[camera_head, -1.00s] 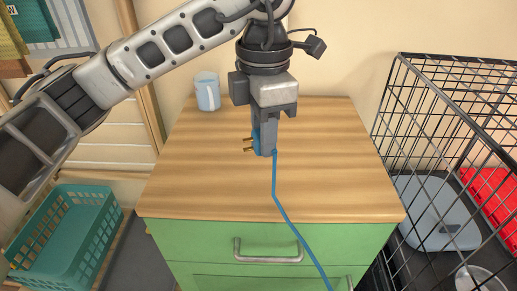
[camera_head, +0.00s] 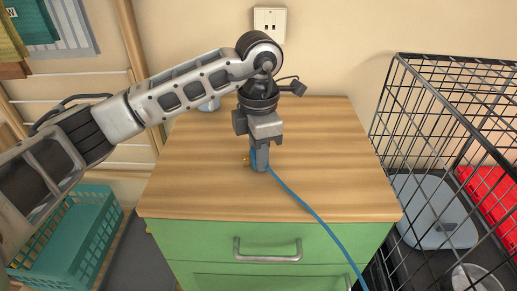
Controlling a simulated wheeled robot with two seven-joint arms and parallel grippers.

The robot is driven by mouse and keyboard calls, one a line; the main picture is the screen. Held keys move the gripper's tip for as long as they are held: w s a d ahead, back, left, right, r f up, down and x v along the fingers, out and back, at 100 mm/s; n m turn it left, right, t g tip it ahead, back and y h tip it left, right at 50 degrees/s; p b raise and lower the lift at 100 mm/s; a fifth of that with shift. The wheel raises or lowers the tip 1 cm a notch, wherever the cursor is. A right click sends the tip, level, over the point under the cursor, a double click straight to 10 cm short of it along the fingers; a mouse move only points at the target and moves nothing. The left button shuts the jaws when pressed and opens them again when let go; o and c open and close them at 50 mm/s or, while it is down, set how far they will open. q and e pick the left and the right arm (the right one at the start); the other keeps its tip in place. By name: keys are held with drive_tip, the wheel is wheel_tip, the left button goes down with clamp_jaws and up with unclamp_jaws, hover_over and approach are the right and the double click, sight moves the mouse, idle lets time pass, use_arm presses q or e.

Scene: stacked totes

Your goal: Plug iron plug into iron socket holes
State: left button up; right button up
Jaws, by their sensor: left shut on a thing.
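My left gripper (camera_head: 259,160) points down over the middle of the wooden cabinet top and is shut on the blue iron plug (camera_head: 252,156). The plug is mostly hidden by the fingers; its brass prongs show small at the left side of the fingertips. A blue cord (camera_head: 312,212) runs from the plug down to the right, over the cabinet's front edge. The white wall socket (camera_head: 270,22) with dark holes is on the wall behind the cabinet, above and apart from the plug. My right gripper is not in view.
The wooden top (camera_head: 330,150) of the green cabinet (camera_head: 200,240) is mostly clear. A pale cup (camera_head: 209,105) stands at the back left, partly behind my arm. A black wire crate (camera_head: 440,130) stands at the right. A teal basket (camera_head: 75,245) is at lower left.

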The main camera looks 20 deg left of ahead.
use_arm(q)
drive_tip(key=shift+f, duration=0.25)
drive_tip(key=o, duration=1)
drive_tip(key=shift+c, duration=0.2)
drive_tip(key=shift+r, duration=0.1)
